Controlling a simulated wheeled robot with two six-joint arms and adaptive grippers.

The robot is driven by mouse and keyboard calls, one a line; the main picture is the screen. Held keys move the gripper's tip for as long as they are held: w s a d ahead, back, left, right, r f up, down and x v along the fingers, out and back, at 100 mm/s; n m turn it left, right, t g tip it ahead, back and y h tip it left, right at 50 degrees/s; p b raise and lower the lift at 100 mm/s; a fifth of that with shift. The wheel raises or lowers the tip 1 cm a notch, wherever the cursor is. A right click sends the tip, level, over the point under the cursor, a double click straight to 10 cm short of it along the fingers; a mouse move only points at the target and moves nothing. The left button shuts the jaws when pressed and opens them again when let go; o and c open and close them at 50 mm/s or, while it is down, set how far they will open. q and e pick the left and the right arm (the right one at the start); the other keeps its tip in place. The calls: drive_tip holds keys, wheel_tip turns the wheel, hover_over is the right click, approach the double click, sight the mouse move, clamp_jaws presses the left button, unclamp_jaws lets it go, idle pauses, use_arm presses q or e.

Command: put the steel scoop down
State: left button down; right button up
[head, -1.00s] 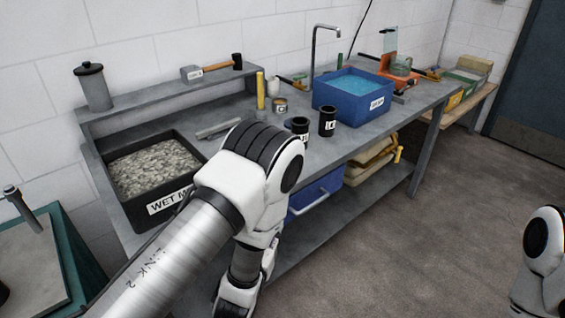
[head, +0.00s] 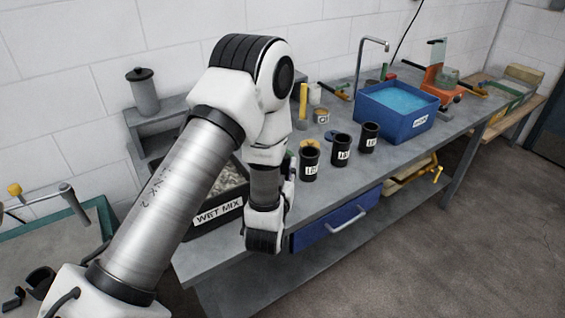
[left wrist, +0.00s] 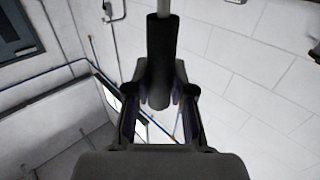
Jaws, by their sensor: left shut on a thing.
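In the left wrist view my left gripper (left wrist: 160,90) is shut on the dark handle of the steel scoop (left wrist: 160,55). The handle lies between the two fingers, and a thin grey shaft runs from it to the top edge. The scoop's bowl is out of that view. White block wall and ceiling show behind it, with no work surface. In the head view my left arm bends down in front of the bench (head: 325,198). My right gripper is in neither current view.
The black WET MIX tub (head: 218,217) is partly behind my left arm. Several black labelled cups, including one (head: 341,150), stand right of the arm. A blue water basin (head: 398,122) is farther back. Clear bench top lies in front of the cups.

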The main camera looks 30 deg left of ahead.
use_arm(q)
drive_tip(key=w+a+f+p, duration=0.2)
drive_tip(key=w+a+f, duration=0.1)
drive_tip(key=w+f, duration=0.1)
drive_tip(key=shift+a+p, duration=0.15)
drive_tip(key=shift+p, duration=0.15)
drive_tip(key=c, duration=1.3)
unclamp_jaws()
drive_tip(key=shift+f, duration=0.2)
drive_tip(key=shift+c, duration=0.2)
drive_tip(key=o, duration=0.3)
drive_tip(key=shift+o, duration=0.2)
drive_tip(key=shift+r, duration=0.15)
drive_tip(key=b+v, duration=0.7)
drive_tip(key=v, duration=0.5)
